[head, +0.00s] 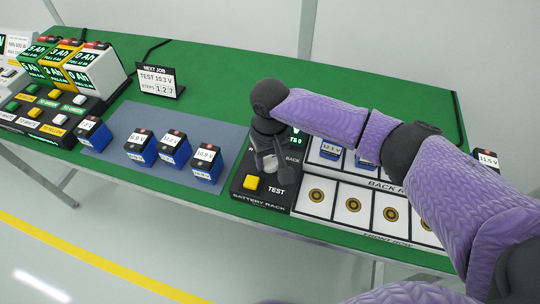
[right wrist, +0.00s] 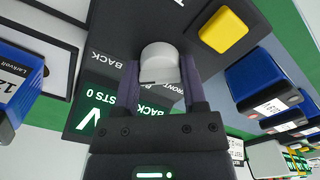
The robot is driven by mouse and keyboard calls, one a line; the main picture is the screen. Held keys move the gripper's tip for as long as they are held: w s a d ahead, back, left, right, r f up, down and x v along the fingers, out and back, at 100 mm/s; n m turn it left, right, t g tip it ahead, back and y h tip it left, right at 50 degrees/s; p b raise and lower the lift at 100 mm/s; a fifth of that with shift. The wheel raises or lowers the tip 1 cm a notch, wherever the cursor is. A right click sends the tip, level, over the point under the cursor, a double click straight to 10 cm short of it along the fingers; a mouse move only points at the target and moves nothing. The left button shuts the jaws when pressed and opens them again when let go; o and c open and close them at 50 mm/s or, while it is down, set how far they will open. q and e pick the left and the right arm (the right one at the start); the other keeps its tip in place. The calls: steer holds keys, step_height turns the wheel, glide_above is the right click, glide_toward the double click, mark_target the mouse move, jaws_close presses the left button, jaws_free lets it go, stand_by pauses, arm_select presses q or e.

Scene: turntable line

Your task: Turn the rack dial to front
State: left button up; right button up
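The rack dial (right wrist: 158,62) is a light grey round knob on the black panel of the battery rack (head: 245,190). My right gripper (head: 274,165) is over the panel and hides most of the dial in the head view. In the right wrist view, the two fingers of my right gripper (right wrist: 160,80) stand on either side of the knob and appear to touch it. A BACK label (right wrist: 104,65) shows beside the dial; the FRONT label is partly covered. Which label the dial points at cannot be told. My left gripper is not in view.
A yellow TEST button (head: 252,182) sits near the gripper. Several blue batteries (head: 207,164) stand on a grey-blue mat (head: 118,125) to the left. Rack slots (head: 354,208) lie to the right, under my arm. A job sign (head: 158,82) stands behind.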

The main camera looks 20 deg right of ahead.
jaws_close()
steer(key=shift+r+n+p, duration=0.15)
steer(key=shift+n+p, duration=0.25)
steer(key=shift+p, duration=0.1)
steer(key=shift+n+p, duration=1)
steer(key=shift+n, duration=0.1)
steer(key=shift+n+p, duration=0.55)
steer(key=shift+n, duration=0.25)
steer(key=n+p, duration=0.1)
steer(key=n, duration=0.1)
steer(key=shift+n, duration=0.4)
steer(key=n+p, duration=0.1)
steer(key=n, duration=0.1)
steer(key=shift+n, duration=0.4)
steer(key=n, duration=0.3)
steer(key=shift+n+p, duration=0.3)
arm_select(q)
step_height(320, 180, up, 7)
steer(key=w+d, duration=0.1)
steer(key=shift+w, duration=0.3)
arm_select(e)
steer(key=n, duration=0.5)
steer(key=shift+n, duration=0.4)
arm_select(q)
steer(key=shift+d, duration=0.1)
arm_select(e)
steer(key=shift+n, duration=0.3)
